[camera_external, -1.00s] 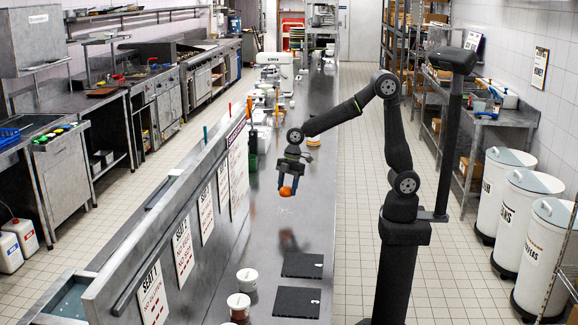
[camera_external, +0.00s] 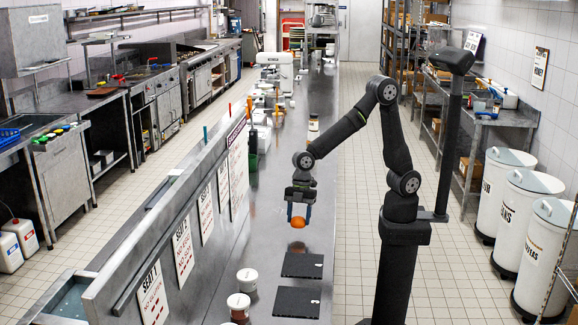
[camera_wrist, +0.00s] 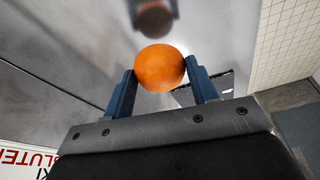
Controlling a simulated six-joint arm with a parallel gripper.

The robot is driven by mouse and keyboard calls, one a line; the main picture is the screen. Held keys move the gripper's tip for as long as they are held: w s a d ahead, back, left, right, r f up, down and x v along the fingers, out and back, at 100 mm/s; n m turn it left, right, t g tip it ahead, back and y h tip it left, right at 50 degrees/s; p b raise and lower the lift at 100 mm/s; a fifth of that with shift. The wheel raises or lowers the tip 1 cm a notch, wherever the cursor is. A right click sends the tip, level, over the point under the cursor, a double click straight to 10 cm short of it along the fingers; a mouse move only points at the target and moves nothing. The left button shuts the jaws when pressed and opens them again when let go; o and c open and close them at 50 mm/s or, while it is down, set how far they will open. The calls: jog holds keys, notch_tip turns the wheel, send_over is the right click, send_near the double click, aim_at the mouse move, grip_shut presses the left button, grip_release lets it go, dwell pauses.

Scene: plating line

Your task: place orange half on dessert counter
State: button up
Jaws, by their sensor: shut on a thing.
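The orange half (camera_external: 298,222) is held between the fingertips of my gripper (camera_external: 298,212), above the steel counter (camera_external: 262,215). In the wrist view the orange half (camera_wrist: 160,68) sits between the two blue fingers of my gripper (camera_wrist: 160,85), with its rounded skin side showing; the cut face is hidden. A dark reflection of it shows on the counter, so it is clear of the surface. Which part of the counter is the dessert counter cannot be told. Two black slabs (camera_external: 302,265) (camera_external: 297,302) lie on the counter nearer the camera than my gripper.
White tubs (camera_external: 247,280) (camera_external: 239,304) stand left of the slabs. A partition with seat signs (camera_external: 182,252) runs along the counter's left side. A jar (camera_external: 313,122) and a white mixer (camera_external: 275,68) stand farther back. The counter directly around my gripper is clear.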

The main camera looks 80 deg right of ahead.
aim_at(299, 227)
jog(key=shift+a+f, duration=0.2)
jog(key=shift+a, duration=0.05)
jog(key=shift+f, duration=1.9)
jog(key=shift+f, duration=0.15)
jog(key=o, duration=1)
jog(key=shift+o, duration=0.3)
jog(key=v, duration=1.2)
